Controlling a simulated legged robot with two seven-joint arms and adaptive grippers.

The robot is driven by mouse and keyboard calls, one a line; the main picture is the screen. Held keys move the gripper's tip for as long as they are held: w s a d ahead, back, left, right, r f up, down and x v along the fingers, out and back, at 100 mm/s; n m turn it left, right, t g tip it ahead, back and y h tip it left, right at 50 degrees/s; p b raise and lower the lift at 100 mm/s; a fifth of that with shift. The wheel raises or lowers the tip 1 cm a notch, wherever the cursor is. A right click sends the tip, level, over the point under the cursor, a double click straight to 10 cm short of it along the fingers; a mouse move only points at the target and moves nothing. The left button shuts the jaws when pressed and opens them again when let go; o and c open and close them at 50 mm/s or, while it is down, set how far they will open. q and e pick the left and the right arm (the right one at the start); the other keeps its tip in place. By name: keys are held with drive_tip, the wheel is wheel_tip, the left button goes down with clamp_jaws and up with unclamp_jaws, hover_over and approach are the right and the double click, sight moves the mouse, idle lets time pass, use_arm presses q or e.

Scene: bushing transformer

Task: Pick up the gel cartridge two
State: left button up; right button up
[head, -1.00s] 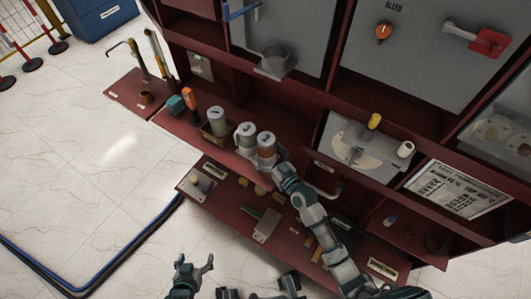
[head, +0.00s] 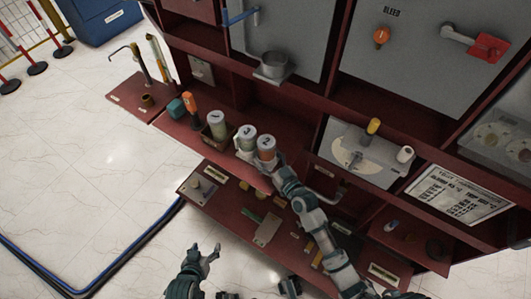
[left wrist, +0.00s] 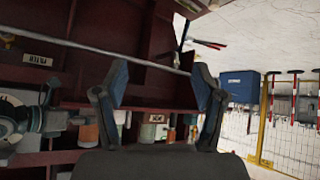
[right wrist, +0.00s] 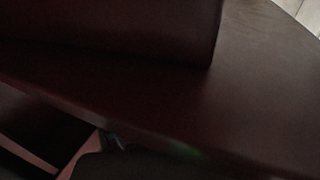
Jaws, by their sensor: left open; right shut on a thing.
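Three pale, lidded canisters stand in a row on the dark red shelf; the rightmost one, with an orange-brown body and a mark like a 2 on its lid, is gel cartridge two (head: 267,147). My right gripper (head: 270,164) is shut on it from the front; its fingers are mostly hidden. The middle canister (head: 246,138) stands close beside it, and the left canister (head: 216,124) sits in a small holder. My left gripper (head: 212,254) is open and empty, low in front of the shelves; its spread fingers show in the left wrist view (left wrist: 160,88).
An orange-topped bottle (head: 191,105) and a teal block (head: 176,108) stand left of the canisters. A lower shelf (head: 228,205) holds small parts. Grey panels (head: 285,30) rise behind.

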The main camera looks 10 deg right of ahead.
sight(263, 150)
use_arm(q)
drive_tip(key=w+d+r+m+g, duration=0.1)
drive_tip(key=w+d+r, duration=0.4)
drive_tip(key=w+d, duration=0.1)
drive_tip(key=w+d+r+m+g+h, duration=0.1)
drive_tip(key=w+d+r, duration=0.4)
drive_tip(key=w+d, duration=0.1)
drive_tip(key=w+d+r+m+g+h, duration=0.1)
drive_tip(key=w+d+r, duration=0.4)
drive_tip(key=w+d, duration=0.1)
drive_tip(key=shift+w+d+r+m, duration=0.15)
drive_tip(key=shift+d+r+m, duration=0.2)
drive_tip(key=shift+d, duration=0.3)
wheel_tip(263, 150, up, 8)
drive_tip(key=w+d+y, duration=0.1)
drive_tip(key=w+d, duration=0.1)
drive_tip(key=d, duration=0.1)
drive_tip(key=shift+m+g+y, duration=0.3)
drive_tip(key=shift+m, duration=0.15)
drive_tip(key=x, duration=1.1)
drive_tip(key=shift+w+f, duration=0.1)
drive_tip(key=shift+w, duration=0.15)
drive_tip(key=shift+a, duration=0.15)
drive_tip(key=c, duration=1)
